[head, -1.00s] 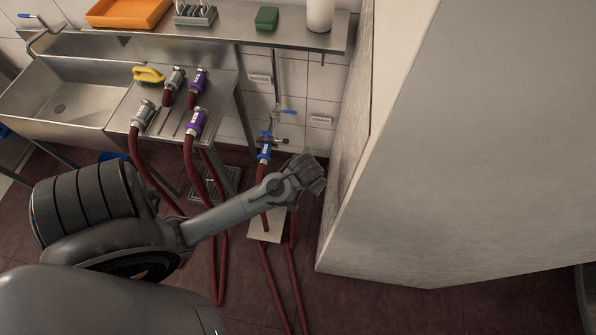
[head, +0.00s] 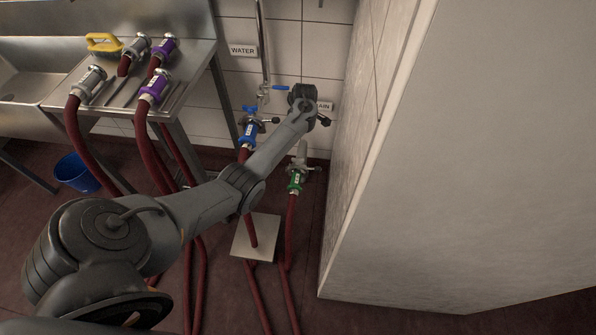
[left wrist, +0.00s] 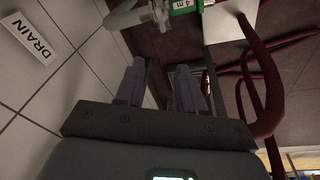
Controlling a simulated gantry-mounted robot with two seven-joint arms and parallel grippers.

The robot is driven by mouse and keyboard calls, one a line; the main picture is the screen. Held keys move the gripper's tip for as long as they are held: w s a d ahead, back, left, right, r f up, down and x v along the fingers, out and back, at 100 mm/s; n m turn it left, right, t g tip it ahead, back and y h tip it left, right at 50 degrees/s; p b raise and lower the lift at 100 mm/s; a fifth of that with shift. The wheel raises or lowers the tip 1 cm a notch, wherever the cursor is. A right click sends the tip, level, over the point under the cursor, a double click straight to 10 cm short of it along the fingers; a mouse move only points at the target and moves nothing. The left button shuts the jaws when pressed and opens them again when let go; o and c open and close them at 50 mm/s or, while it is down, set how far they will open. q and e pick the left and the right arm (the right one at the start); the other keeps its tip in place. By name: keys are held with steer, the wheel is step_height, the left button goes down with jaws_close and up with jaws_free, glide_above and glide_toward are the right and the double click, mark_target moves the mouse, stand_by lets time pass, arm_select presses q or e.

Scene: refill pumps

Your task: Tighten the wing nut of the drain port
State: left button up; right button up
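The drain port (head: 302,153) is a pale pipe low on the back wall, with a green-banded coupling (head: 296,181) on a dark red hose. Small clamp parts, where the wing nut would sit, stick out at the joint (head: 313,168); the nut itself is too small to make out. In the left wrist view the port's clamp (left wrist: 157,14) and green coupling (left wrist: 185,5) are at the top edge, beyond the fingertips. My left gripper (left wrist: 157,75) is open and empty, its two fingers apart. In the head view its arm ends above the port, partly covering the DRAIN sign. My right gripper is not in view.
A blue coupling (head: 248,133) on the water port is just left of my forearm. A large pale wall block (head: 440,170) stands close on the right. Hoses (head: 291,235) run down past a floor plate (head: 242,243). Couplings lie on the steel sink bench (head: 118,88).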

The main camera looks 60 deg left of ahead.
mark_target(298, 159)
arm_select(q)
steer(key=f+n+b, duration=0.1)
steer(key=f+b, duration=0.4)
steer(key=f, duration=0.1)
steer(key=a+f+n+h+b, duration=0.1)
steer(key=f+n+b, duration=0.1)
steer(key=f+b, duration=0.3)
steer(key=w+a+f+n+h+b, duration=0.1)
steer(key=f+n+b, duration=0.1)
steer(key=f+b, duration=0.4)
step_height(298, 159, down, 2)
steer(key=shift+a+f, duration=0.1)
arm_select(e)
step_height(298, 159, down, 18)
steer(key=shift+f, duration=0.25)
arm_select(q)
jaws_close()
